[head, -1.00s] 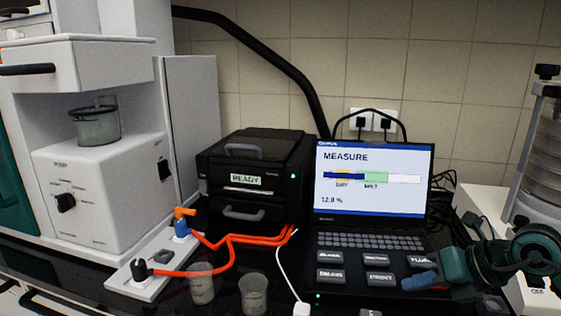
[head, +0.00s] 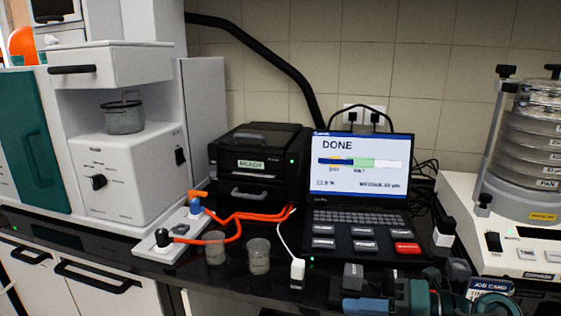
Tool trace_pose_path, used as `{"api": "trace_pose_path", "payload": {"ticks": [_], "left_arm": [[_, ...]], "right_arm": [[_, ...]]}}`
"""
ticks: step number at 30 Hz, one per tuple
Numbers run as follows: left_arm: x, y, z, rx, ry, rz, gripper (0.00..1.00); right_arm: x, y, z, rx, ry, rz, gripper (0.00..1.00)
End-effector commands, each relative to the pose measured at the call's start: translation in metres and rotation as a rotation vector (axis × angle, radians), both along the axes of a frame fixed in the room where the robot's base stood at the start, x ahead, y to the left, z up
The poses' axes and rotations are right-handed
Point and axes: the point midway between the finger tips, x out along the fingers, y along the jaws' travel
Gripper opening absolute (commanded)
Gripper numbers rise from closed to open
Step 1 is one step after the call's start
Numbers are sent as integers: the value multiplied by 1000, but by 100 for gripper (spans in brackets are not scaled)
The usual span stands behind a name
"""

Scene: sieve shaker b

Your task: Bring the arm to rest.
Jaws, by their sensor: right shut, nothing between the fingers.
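My right gripper (head: 372,306) is low at the bottom edge, right of centre, in front of the laptop (head: 368,160). It is shut and holds nothing. Its blue fingertip points left, and part of the gripper is cut off by the frame's edge. It is apart from the laptop's large keys. The laptop screen reads DONE above a coloured bar, and one large key (head: 407,248) is red. My left gripper is not in view.
A sieve shaker (head: 530,150) stands at right, with a job card (head: 489,287) in front. A black printer-like box (head: 255,170) reads READY. Two small cups (head: 259,256) and orange cables (head: 250,215) lie left of the gripper. A white machine (head: 120,170) fills the left.

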Motion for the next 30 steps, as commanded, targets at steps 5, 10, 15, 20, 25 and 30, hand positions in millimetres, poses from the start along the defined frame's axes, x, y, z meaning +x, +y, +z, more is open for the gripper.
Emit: {"api": "trace_pose_path", "payload": {"ticks": [5, 10, 15, 20, 25, 30], "left_arm": [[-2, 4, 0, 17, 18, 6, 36], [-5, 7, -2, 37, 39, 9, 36], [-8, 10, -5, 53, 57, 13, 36], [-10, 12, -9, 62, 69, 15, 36], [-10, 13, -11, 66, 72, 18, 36], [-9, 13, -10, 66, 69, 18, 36]], "right_arm": [[-8, 23, -1, 525, 266, -220, 0], [-16, -3, -66, 952, 689, -676, 0], [-71, -20, -165, 1130, 1137, -1112, 0], [-120, -16, -214, 1159, 1392, -1316, 0], [-140, -12, -229, 1159, 1486, -1382, 0], [-140, -12, -229, 1159, 1488, -1383, 0]]}}
